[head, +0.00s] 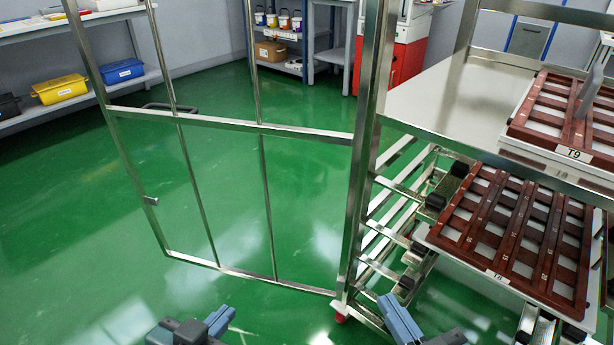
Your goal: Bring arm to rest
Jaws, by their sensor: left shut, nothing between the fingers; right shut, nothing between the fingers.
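My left gripper (212,322) is at the bottom edge, left of centre. Only its blue-grey and dark parts show, low over the green floor, and it is shut with nothing held. My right gripper (405,322) is at the bottom edge, right of centre, in front of the rack's foot. It is shut and empty too. The picture edge cuts off both, and their fingertips are hard to make out. Both stay apart from the trays.
A metal rack (359,200) stands at the right, its barred door (230,126) swung out to the left. Brown trays marked T9 (574,153) and T8 (497,277) lie on it. A shelf with a yellow bin (60,90) is far left. Green floor (80,230) is open at left.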

